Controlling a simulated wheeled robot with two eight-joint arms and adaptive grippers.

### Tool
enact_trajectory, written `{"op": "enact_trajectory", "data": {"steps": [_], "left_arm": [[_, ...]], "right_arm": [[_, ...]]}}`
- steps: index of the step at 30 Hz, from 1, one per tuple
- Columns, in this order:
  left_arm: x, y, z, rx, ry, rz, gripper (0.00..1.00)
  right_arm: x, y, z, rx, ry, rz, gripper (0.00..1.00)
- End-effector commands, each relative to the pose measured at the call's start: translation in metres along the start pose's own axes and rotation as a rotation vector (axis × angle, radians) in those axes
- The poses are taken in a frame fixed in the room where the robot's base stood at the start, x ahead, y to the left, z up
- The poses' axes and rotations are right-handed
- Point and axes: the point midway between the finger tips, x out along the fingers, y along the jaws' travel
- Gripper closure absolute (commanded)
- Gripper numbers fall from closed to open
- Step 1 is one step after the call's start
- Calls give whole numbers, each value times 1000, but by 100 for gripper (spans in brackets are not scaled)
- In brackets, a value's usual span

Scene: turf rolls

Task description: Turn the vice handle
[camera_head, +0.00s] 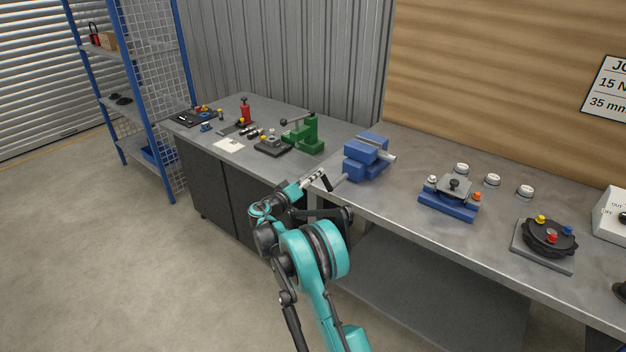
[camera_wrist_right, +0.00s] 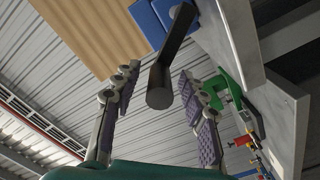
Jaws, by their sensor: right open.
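The blue vice (camera_head: 362,168) stands at the front edge of the workbench, with a grey screw sticking out towards the front left. A dark bar handle (camera_head: 327,183) crosses the screw's outer end at a slant. My right gripper (camera_head: 312,180) is at the handle, fingers pointing towards the vice. In the right wrist view, the handle (camera_wrist_right: 160,88) lies between the two open fingers (camera_wrist_right: 165,85), its round end facing the camera. Gaps show on both sides, so neither finger appears to touch it. Part of the blue vice (camera_wrist_right: 145,22) shows behind. My left gripper is out of view.
A green bench tool (camera_head: 303,138) with a dark lever stands left of the vice. Right of it are a blue-based fixture (camera_head: 448,206), several white round pieces and a dark round fixture (camera_head: 548,238). A blue shelf rack (camera_head: 130,95) stands far left. Floor in front is clear.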

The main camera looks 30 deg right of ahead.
Motion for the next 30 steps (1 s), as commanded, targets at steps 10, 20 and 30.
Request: {"op": "enact_trajectory", "data": {"steps": [10, 20, 30], "left_arm": [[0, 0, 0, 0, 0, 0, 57], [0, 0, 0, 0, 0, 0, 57], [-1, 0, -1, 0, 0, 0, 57]], "right_arm": [[0, 0, 0, 0, 0, -1, 94], [0, 1, 0, 11, 0, -1, 100], [0, 12, 3, 169, 0, -1, 100]]}}
